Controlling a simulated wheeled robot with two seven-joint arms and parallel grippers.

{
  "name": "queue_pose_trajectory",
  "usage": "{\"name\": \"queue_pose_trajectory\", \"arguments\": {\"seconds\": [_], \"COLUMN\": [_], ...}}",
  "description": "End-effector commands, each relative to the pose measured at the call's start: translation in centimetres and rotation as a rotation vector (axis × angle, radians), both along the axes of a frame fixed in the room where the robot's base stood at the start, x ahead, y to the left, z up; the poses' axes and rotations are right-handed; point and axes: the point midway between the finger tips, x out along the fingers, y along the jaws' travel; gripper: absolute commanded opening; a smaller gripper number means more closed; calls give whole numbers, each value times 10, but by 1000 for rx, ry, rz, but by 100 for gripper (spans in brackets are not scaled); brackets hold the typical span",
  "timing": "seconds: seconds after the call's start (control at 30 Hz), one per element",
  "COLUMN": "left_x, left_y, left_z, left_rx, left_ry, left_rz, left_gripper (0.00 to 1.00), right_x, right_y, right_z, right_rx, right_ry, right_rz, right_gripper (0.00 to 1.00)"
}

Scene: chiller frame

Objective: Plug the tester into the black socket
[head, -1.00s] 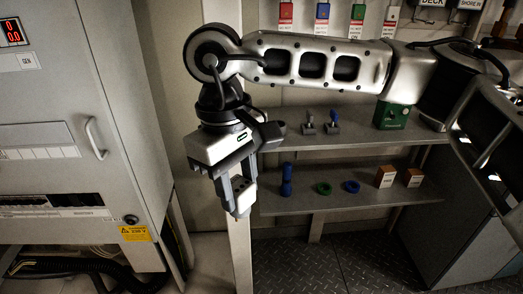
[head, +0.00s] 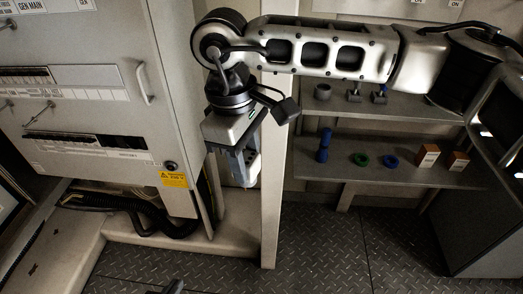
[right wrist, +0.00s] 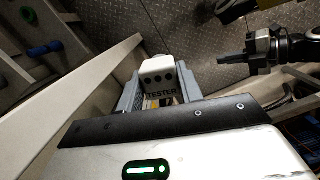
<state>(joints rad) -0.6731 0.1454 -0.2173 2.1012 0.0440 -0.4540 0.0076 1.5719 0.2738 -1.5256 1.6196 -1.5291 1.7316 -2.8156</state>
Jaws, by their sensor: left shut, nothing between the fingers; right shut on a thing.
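The tester (right wrist: 158,72), a white block with dark holes and a TESTER label, is between the grey fingers of my right gripper (right wrist: 157,88) in the right wrist view. In the head view, my right gripper (head: 243,172) hangs fingers down, to the right of the grey cabinet's edge; the tester is hard to make out there. A small round black socket (head: 171,166) is on the cabinet front, above a yellow warning label, apart from the gripper. My left gripper (head: 168,288) just shows at the bottom edge. It also shows in the right wrist view (right wrist: 226,61), shut and empty.
The grey cabinet (head: 85,105) fills the left, with a handle (head: 146,84) and black cables (head: 125,213) below. A pale post (head: 276,200) stands just right of my right gripper. Shelves (head: 400,172) with small items are behind. The chequered floor (head: 330,250) is clear.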

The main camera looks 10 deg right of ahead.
Motion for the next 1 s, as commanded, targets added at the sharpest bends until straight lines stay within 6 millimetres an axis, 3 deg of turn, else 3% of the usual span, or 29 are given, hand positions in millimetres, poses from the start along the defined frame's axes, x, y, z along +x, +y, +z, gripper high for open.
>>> {"name": "queue_pose_trajectory", "arguments": {"seconds": [0.2,0.57,1.0], "left_x": [0,0,0], "left_y": [0,0,0], "left_z": [0,0,0], "left_rx": [0,0,0], "left_ry": [0,0,0], "left_rz": [0,0,0], "left_gripper": [0,0,0], "right_x": [7,6,-29], "right_y": [8,3,-55], "right_z": [-9,-4,63], "right_rx": [1,2,3], "right_ry": [0,-1,-3], "right_rz": [79,46,-464], "right_gripper": [16,16,16]}}
